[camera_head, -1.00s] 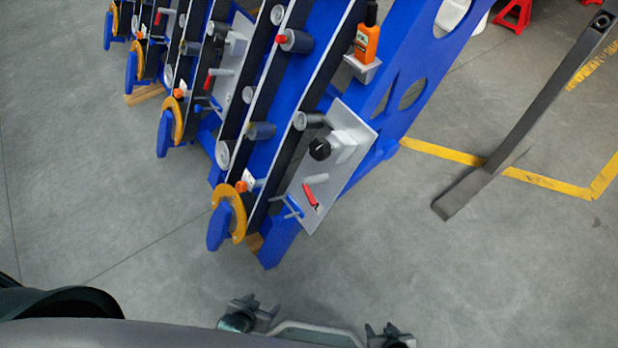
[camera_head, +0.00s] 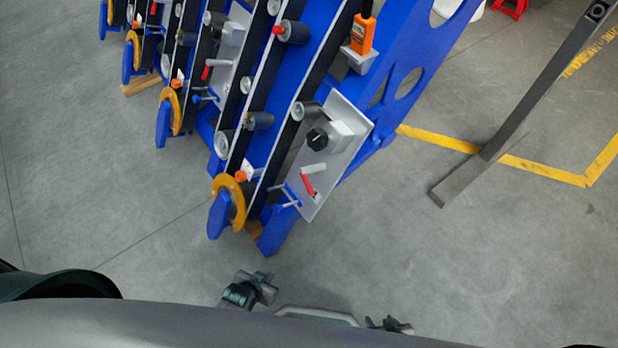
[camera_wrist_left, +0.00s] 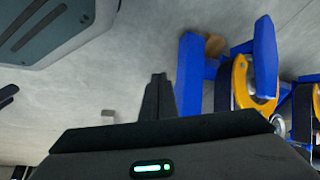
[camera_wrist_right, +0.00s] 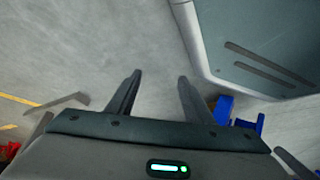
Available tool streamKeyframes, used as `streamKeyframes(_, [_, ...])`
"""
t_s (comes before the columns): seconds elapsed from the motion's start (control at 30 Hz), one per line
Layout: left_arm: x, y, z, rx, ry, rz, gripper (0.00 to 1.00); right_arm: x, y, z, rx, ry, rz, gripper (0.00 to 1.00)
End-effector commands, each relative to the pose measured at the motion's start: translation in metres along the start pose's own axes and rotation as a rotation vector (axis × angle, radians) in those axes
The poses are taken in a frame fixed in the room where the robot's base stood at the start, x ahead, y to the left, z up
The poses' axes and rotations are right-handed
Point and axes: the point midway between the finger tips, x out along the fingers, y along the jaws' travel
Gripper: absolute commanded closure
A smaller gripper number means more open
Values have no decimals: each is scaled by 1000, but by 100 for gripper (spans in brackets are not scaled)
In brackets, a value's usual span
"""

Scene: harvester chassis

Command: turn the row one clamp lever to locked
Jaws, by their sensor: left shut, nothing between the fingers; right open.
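The nearest row's grey plate (camera_head: 330,165) carries a small red-handled lever (camera_head: 308,186) near its lower end, with a pale pin beside it. Another red lever (camera_head: 206,72) sits on the row behind to the left. The frames show no row labels, and the lock state is too small to tell. My left gripper (camera_wrist_left: 158,77) is shut and empty; it also shows low in the head view (camera_head: 262,282), below the nearest row. My right gripper (camera_wrist_right: 159,76) is open and empty over bare floor; it shows at the bottom of the head view (camera_head: 390,324). Both are apart from the levers.
A black knob (camera_head: 317,139) and a blue T-handle (camera_head: 289,199) sit close to the nearest red lever. An orange ring (camera_head: 236,198) stands at the row's lower end. A grey beam (camera_head: 490,150) is at right. Floor in front is clear.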

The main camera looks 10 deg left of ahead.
Motion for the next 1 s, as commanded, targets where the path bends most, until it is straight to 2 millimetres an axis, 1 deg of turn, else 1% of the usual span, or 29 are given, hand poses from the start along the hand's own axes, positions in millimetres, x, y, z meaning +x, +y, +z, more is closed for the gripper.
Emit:
streamKeyframes(0.03, [-20,0,-37,31,17,7,100,-14,1,7,-1,-25,1,53])
streamKeyframes(0.07, [-28,1,-55,53,22,12,100,-19,2,13,-2,-39,2,53])
streamKeyframes(0.1, [-39,2,-80,87,31,20,100,-24,3,22,-3,-59,3,53])
streamKeyframes(0.17, [-60,4,-120,142,44,34,100,-35,4,37,-4,-93,5,53])
streamKeyframes(0.2, [-75,6,-146,183,52,44,100,-42,6,48,-6,-116,7,53])
streamKeyframes(0.27, [-99,10,-187,247,68,62,100,-54,7,64,-7,-151,9,53])
streamKeyframes(0.3, [-116,13,-212,292,79,73,100,-62,9,76,-8,-176,10,53])
streamKeyframes(0.37, [-142,17,-248,358,96,90,100,-74,10,92,-10,-210,12,53])
streamKeyframes(0.4, [-159,20,-269,402,107,100,100,-82,12,102,-11,-231,13,53])
streamKeyframes(0.5, [-196,26,-312,500,132,122,100,-100,14,125,-13,-278,16,53])
streamKeyframes(0.6, [-223,32,-339,575,149,139,100,-112,16,141,-14,-310,17,53])
streamKeyframes(0.7, [-238,35,-353,621,159,149,100,-119,17,151,-15,-330,18,53])
streamKeyframes(0.8, [-243,37,-358,640,163,153,100,-120,17,156,-15,-336,19,53])
streamKeyframes(1.0, [-242,37,-357,641,163,153,100,-119,17,156,-15,-337,19,53])
